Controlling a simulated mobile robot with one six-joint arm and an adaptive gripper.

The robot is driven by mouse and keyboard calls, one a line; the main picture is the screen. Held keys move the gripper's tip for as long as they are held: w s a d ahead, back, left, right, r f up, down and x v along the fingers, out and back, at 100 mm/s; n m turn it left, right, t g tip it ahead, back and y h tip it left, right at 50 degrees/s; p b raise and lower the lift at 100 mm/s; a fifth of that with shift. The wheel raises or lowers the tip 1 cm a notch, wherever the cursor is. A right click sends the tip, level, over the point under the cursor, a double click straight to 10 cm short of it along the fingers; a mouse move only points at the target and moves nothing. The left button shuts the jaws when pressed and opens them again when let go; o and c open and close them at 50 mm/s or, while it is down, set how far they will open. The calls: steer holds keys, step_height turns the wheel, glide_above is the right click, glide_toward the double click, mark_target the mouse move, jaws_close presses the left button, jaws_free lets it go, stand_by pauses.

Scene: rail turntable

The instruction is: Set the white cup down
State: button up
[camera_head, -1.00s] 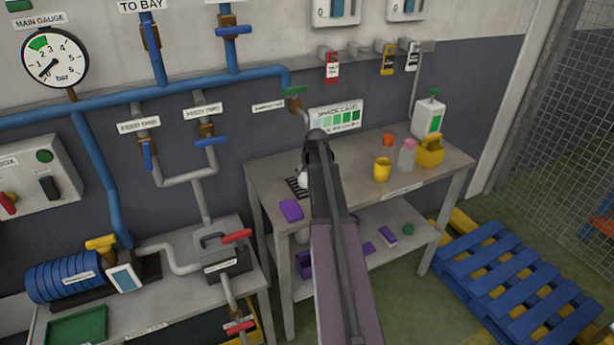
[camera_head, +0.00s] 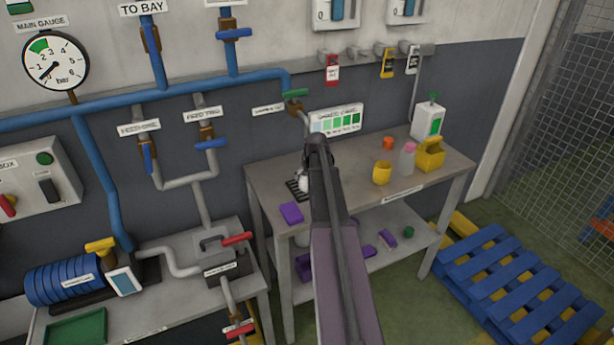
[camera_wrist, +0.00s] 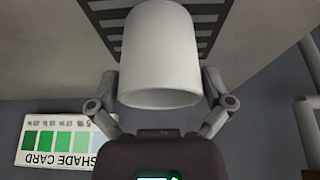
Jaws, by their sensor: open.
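The white cup (camera_wrist: 160,55) fills the middle of the wrist view, over a dark slotted grille (camera_wrist: 104,18). In the head view only a sliver of the cup (camera_head: 302,184) shows left of my arm, at the grille (camera_head: 292,188) on the grey bench (camera_head: 345,195). The cup looks upright; its base contact is hard to see. My gripper (camera_wrist: 160,82) is open, with one finger on each side of the cup, close to its wall. Whether the fingers touch it is not clear. My arm hides most of this spot in the head view.
A purple block (camera_head: 291,213) lies near the bench's front left edge. A yellow cup (camera_head: 382,173), a pink-capped bottle (camera_head: 407,158) and a yellow caddy (camera_head: 431,154) stand to the right. A shade card (camera_head: 336,119) is behind, with pipes (camera_head: 182,183) to the left.

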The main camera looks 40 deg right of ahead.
steer(key=shift+r, duration=0.2)
steer(key=p+v, duration=1.1)
steer(key=v, duration=0.1)
stand_by(0.3)
steer(key=shift+a+f, duration=0.1)
stand_by(0.8)
steer(key=s+a+n+g+y, duration=0.1)
steer(key=s+a+g, duration=0.1)
steer(key=a, duration=2)
steer(key=s+a, duration=0.3)
steer(key=a, duration=0.3)
steer(key=s+a+f+n+g, duration=0.1)
steer(key=s+a, duration=0.3)
steer(key=a, duration=0.3)
steer(key=s+a+g, duration=0.1)
steer(key=s+a, duration=0.2)
steer(key=a, duration=0.4)
steer(key=shift+s+f+n, duration=0.2)
steer(key=shift+s+n, duration=0.05)
steer(key=shift+n, duration=0.05)
